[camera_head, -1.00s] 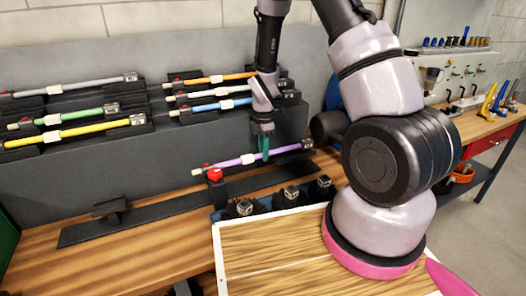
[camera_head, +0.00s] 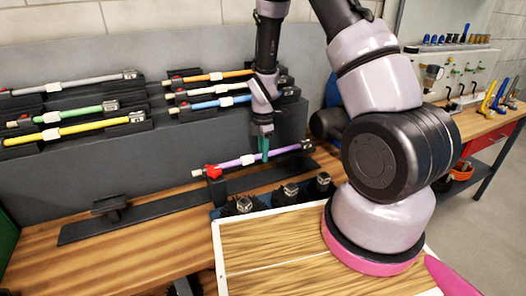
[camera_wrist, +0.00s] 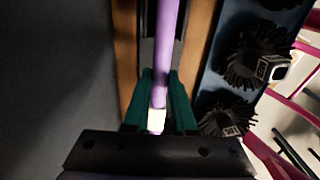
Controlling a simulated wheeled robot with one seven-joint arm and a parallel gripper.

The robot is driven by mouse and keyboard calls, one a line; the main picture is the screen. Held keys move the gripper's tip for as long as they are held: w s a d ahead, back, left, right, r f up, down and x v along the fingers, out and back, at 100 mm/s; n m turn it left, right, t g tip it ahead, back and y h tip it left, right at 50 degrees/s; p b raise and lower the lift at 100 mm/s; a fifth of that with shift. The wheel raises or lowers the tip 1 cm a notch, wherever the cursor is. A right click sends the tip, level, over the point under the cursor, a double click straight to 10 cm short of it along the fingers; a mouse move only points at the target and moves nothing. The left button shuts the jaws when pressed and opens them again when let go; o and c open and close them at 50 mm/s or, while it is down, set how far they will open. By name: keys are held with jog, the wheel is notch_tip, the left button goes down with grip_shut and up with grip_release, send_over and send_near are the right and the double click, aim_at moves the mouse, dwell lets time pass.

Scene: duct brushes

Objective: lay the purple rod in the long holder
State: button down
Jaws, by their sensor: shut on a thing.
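The purple rod (camera_head: 238,161) is level across the right part of the long holder (camera_head: 150,216), a black base strip with raised supports on the table. The rod's left end is by the holder's red knob (camera_head: 213,173); whether it touches the support is unclear. Its right end is near a black block at the back right. My gripper (camera_head: 265,152) points down, its teal fingers closed around the rod. In the wrist view my gripper (camera_wrist: 161,95) has the purple rod (camera_wrist: 166,45) between its fingers, with a white band close to the palm.
Racks behind hold several coloured rods, such as a yellow rod (camera_head: 70,131) and a blue rod (camera_head: 218,104). A blue tray of black brushes (camera_head: 290,193) stands just in front of the holder. A white-edged wooden tray (camera_head: 217,248) is nearer. The holder's left part is clear.

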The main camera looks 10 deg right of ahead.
jog(key=shift+f, duration=0.35)
jog(key=c, duration=0.7)
grip_release()
jog(key=shift+o, duration=0.2)
jog(key=shift+r, duration=0.1)
jog(key=s+d+r+m+t, duration=0.15)
jog(key=r+m, duration=0.25)
jog(key=r, duration=0.6)
jog(key=s+d+r+m+t+y, duration=0.1)
jog(key=s+r+m, duration=0.15)
jog(key=r, duration=0.75)
jog(key=s+d+r+m+t, duration=0.15)
jog(key=r+m, duration=0.25)
jog(key=r, duration=0.5)
jog(key=s+d+r+m+t+y, duration=0.1)
jog(key=s+r+m+t, duration=0.2)
jog(key=s+r+m, duration=0.9)
jog(key=s+m, duration=0.2)
jog(key=shift+s+d+r, duration=0.25)
jog(key=shift+s, duration=0.15)
